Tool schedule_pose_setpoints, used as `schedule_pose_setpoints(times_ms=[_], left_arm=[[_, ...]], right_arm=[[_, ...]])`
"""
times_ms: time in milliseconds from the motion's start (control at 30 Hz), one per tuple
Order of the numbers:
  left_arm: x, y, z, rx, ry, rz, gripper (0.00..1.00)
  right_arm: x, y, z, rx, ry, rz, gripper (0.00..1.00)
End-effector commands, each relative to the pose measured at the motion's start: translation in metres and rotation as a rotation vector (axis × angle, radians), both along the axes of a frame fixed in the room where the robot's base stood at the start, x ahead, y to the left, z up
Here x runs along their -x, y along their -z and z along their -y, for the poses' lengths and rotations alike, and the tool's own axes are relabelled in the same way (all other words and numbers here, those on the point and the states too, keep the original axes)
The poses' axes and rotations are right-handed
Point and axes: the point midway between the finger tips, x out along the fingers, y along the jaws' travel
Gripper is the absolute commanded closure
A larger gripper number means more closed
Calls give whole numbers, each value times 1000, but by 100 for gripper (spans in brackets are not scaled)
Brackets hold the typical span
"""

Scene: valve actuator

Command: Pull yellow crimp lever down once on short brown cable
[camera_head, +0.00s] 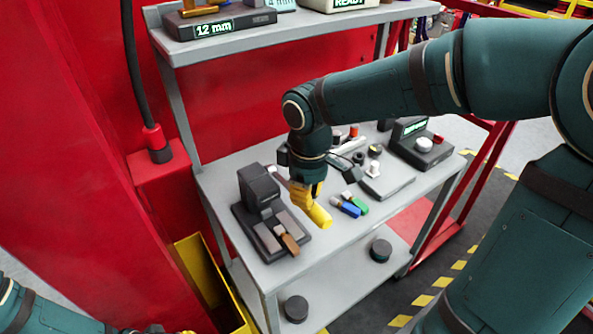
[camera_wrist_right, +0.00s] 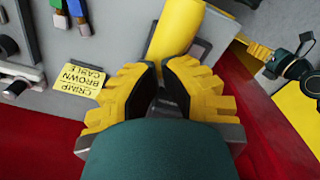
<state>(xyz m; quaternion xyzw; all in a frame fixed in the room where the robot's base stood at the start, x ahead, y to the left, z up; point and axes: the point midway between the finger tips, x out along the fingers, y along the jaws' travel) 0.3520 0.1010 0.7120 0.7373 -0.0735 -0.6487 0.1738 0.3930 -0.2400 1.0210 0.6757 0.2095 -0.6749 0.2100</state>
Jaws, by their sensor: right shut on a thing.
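The yellow crimp lever (camera_head: 320,217) sticks out from the dark crimp press (camera_head: 253,187) on the upper table. It also shows in the right wrist view (camera_wrist_right: 174,35), at the fingertips. My right gripper (camera_head: 308,201) is shut on the lever, with its yellow, black-padded fingers (camera_wrist_right: 163,84) around its end. The fingers hide the gripped part. The short brown cable (camera_head: 289,244) lies at the front of the press, beside grey blocks. A yellow note (camera_wrist_right: 80,79) reads "CRIMP BROWN CABLE". My left gripper (camera_head: 155,329) is mostly cut off at the bottom edge.
Blue (camera_head: 351,209) and green (camera_head: 359,204) cables lie right of the lever. A flat grey device (camera_head: 385,182) and a dark display unit (camera_head: 420,150) stand farther right. A shelf (camera_head: 240,40) hangs above the back. Black round parts (camera_head: 296,309) sit on the lower shelf.

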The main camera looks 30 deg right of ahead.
Motion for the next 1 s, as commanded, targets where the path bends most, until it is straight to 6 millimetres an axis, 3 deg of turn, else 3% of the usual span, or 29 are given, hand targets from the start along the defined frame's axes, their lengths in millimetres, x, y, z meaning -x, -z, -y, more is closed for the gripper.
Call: schedule_pose_setpoints(times_ms=[1000], left_arm=[[8,-43,1,4,4,-19,74]], right_arm=[[1,-48,0,0,1,-2,100]])
